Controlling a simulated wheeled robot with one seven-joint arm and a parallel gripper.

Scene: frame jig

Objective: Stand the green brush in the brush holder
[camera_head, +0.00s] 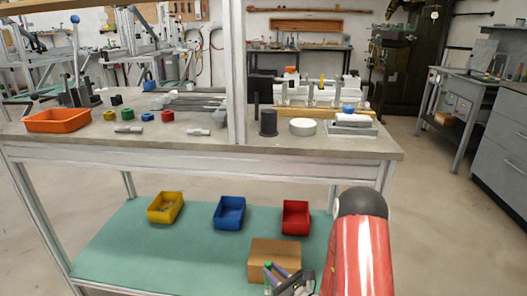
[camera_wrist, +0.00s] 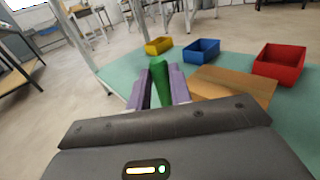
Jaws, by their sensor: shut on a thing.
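My gripper (camera_head: 277,274) is shut on the green brush (camera_head: 267,266), low at the front of the bench, in front of and over the lower shelf. In the wrist view, my gripper's two purple fingers (camera_wrist: 159,85) press on the green brush (camera_wrist: 161,88) from both sides, and only its green part shows between them. I cannot make out for sure which thing is the brush holder. A dark upright cylinder (camera_head: 268,124) with a wider foot stands on the bench top, well above my gripper.
The teal lower shelf (camera_head: 120,245) carries yellow (camera_head: 165,207), blue (camera_head: 229,212) and red (camera_head: 295,217) bins and a cardboard box (camera_head: 276,246) close to my gripper. The bench edge (camera_head: 200,160) lies above. An orange tray (camera_head: 57,120) and a white round thing (camera_head: 303,127) are on top.

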